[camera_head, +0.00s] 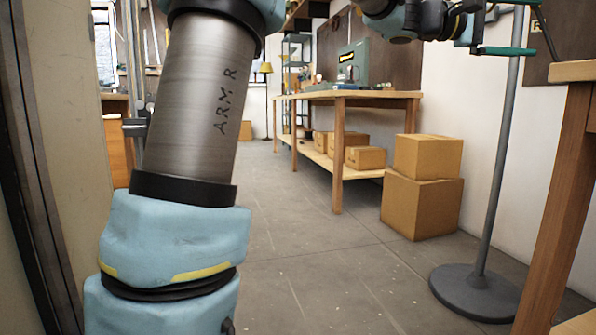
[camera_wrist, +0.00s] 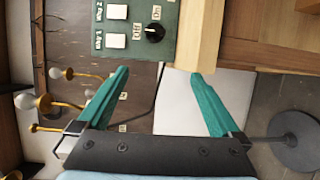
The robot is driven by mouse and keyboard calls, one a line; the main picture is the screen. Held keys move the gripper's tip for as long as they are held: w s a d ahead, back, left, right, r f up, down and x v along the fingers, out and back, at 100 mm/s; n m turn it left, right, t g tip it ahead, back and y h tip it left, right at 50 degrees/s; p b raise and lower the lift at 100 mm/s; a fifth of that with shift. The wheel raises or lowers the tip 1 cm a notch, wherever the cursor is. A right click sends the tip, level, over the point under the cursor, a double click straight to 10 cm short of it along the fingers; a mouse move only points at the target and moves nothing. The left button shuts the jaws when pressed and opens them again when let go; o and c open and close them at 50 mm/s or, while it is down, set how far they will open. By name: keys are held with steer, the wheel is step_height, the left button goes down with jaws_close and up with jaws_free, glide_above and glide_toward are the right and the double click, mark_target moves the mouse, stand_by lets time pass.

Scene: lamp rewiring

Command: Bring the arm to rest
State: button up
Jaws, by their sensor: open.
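My gripper (camera_head: 518,27) is at the top right of the head view, raised in front of the white wall near a grey pole. Its two teal fingers stand apart. In the wrist view my gripper (camera_wrist: 159,78) is open, with nothing between the fingers. A green panel (camera_wrist: 135,40) with white switches and a black knob shows beyond the fingertips. My arm fills the left foreground of the head view, and its middle part is cut off by the top edge.
A grey pole stand (camera_head: 478,290) stands on the floor at right, near a wooden table (camera_head: 553,210). Cardboard boxes (camera_head: 420,208) are stacked beside a workbench (camera_head: 338,150). The middle floor is clear. Bulbs on brass arms (camera_wrist: 45,102) show left in the wrist view.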

steer(key=w+a+f+n+t+y+p, duration=0.1)
steer(key=w+a+f+t+y+p, duration=0.3)
steer(key=a+f, duration=0.8)
steer(key=w+a+f+n+y+p, duration=0.15)
steer(key=a+f+y, duration=0.6)
steer(key=f, duration=0.75)
steer(key=s+a+f+m+y+p, duration=0.15)
steer(key=s+a+f, duration=0.25)
steer(key=a, duration=0.6)
steer(key=s+a+f+y+p, duration=0.2)
steer(key=s+a+f, duration=0.15)
steer(key=a, duration=0.55)
steer(key=s+a+f+m+y+p, duration=0.15)
steer(key=s+a+f, duration=0.25)
steer(key=a, duration=0.6)
step_height(320, 180, up, 38)
steer(key=p, duration=3.7)
steer(key=shift+w+d+y, duration=0.25)
steer(key=shift+d+y, duration=0.2)
